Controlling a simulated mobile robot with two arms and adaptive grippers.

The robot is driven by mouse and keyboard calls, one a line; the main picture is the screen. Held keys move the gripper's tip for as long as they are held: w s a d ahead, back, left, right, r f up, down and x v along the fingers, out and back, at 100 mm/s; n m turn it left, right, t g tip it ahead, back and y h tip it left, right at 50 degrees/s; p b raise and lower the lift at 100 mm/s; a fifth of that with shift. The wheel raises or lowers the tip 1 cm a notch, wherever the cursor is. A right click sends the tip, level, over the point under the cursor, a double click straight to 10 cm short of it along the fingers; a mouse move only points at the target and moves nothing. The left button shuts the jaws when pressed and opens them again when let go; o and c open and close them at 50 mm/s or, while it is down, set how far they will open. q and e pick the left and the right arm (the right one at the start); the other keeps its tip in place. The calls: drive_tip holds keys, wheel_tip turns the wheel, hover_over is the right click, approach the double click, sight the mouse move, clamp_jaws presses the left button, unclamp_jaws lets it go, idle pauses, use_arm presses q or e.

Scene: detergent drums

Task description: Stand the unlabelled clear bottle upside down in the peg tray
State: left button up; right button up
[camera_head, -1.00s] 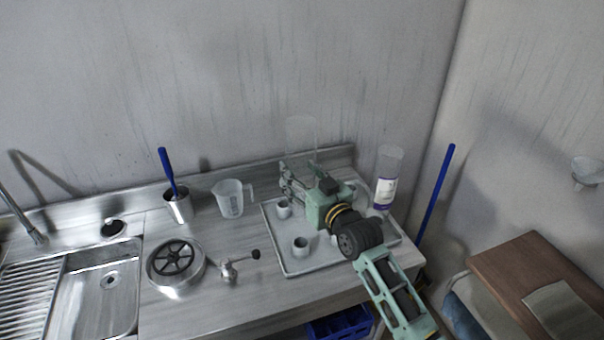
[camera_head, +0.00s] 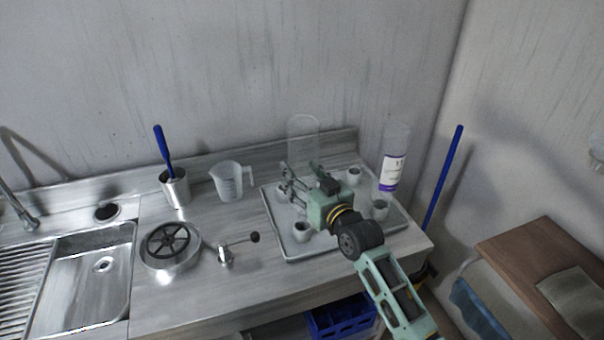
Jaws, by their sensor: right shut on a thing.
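The clear unlabelled bottle (camera_head: 302,128) is see-through and faint. It rises upright above the fingers of my right gripper (camera_head: 288,184), which is shut on it at the back left of the peg tray (camera_head: 292,258). The bottle's lower end is hidden by the gripper, so I cannot tell whether it touches a peg. The grey tray carries several white cup-like pegs, such as the front-left one (camera_head: 302,231) and the right one (camera_head: 380,209). My left gripper is out of view.
A clear bottle with a white and purple label (camera_head: 392,170) stands at the tray's right. A measuring jug (camera_head: 229,182), a steel cup (camera_head: 175,189) with a blue-handled brush, a black handwheel (camera_head: 169,243) and a small valve (camera_head: 226,254) stand left. A blue crate (camera_head: 340,318) is below.

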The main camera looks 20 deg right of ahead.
drive_tip(key=shift+f+b, duration=2.05)
drive_tip(key=shift+f, duration=0.95)
drive_tip(key=o, duration=1.2)
drive_tip(key=shift+s, duration=0.1)
drive_tip(key=v, duration=1.2)
drive_tip(key=shift+r, duration=0.1)
